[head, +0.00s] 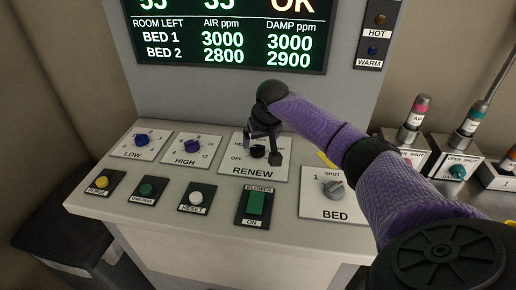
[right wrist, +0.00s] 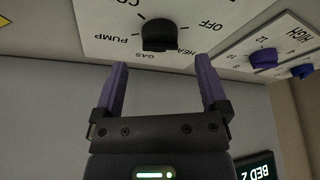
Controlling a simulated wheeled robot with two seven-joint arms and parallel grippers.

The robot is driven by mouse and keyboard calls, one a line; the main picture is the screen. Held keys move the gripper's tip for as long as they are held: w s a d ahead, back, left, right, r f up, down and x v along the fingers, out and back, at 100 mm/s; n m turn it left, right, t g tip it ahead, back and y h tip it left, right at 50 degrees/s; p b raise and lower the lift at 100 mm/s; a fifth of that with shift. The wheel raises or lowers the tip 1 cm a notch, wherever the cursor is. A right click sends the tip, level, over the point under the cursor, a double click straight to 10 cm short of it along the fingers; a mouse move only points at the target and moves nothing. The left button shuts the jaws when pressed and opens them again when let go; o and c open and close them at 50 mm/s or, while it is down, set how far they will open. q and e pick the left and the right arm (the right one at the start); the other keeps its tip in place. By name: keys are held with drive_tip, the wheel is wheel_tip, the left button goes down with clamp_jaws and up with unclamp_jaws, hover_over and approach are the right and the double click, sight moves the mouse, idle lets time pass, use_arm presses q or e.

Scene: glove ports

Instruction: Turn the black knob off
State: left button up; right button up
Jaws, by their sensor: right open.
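The black knob (head: 258,152) sits on the white RENEW panel, partly hidden behind my right gripper (head: 265,145). In the right wrist view the black knob (right wrist: 158,35) shows upside down, with the labels PUMP, GAS, HEA… and OFF around it. Which label it points to I cannot tell. My right gripper (right wrist: 160,80) is open, its two purple fingers apart and empty. The knob lies between the finger lines and just beyond the tips, with no contact visible. My left gripper is not in view.
Blue LOW (head: 142,140) and HIGH (head: 192,146) knobs stand left of the RENEW panel. The grey BED knob (head: 334,189) is to its right. A green BLOWER switch (head: 256,204) and several push buttons line the front. A display (head: 222,40) rises behind.

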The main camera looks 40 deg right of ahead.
sight(258, 148)
drive_tip(key=b+x, duration=0.1)
drive_tip(key=x, duration=0.2)
drive_tip(key=shift+f, duration=0.3)
drive_tip(key=shift+w+f, duration=0.25)
drive_tip(key=shift+f, duration=0.1)
